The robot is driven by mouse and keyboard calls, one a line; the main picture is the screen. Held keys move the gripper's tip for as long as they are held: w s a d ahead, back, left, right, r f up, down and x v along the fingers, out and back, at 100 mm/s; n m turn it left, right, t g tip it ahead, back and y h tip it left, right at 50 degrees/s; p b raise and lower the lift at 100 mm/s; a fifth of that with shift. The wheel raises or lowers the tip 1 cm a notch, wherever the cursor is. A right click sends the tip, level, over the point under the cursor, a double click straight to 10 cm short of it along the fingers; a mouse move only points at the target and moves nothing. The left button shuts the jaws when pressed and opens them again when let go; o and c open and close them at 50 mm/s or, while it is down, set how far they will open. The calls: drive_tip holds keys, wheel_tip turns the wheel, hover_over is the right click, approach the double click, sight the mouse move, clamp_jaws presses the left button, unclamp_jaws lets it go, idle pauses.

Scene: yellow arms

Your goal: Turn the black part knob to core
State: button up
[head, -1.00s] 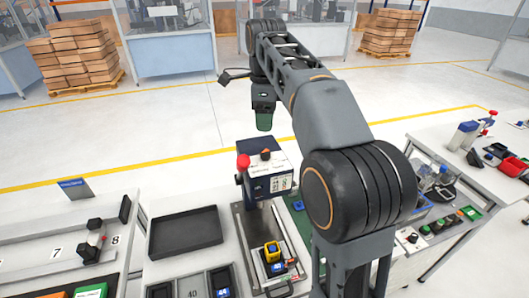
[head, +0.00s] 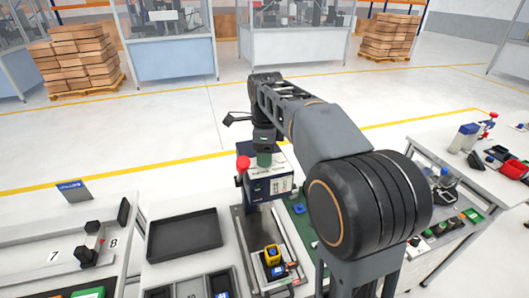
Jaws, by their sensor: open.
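A small black knob (head: 414,241) sits on a white panel at the right, just beside my arm's big joint. Its markings are too small to read, so I cannot tell its setting or whether "core" is written there. My gripper (head: 264,159) points down over the top of a dark blue and white press-like unit (head: 270,188), left of the knob and well apart from it. It is open, with greenish tips, and no object shows in it. It hides part of the unit's top.
A black tray (head: 184,235) lies to the left. Buttons (head: 450,222) and the right-hand table (head: 480,185) lie beyond my arm.

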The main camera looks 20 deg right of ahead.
drive_tip(key=c, duration=0.9)
drive_tip(key=shift+n, duration=0.3)
drive_tip(key=n+p, duration=0.1)
drive_tip(key=n, duration=0.3)
drive_tip(key=shift+r, duration=0.1)
drive_tip(key=n+p, duration=0.1)
drive_tip(key=n, duration=0.3)
drive_tip(key=shift+n+p, duration=0.3)
drive_tip(key=n, duration=0.4)
drive_tip(key=shift+p, duration=0.4)
drive_tip(key=shift+n, duration=2.4)
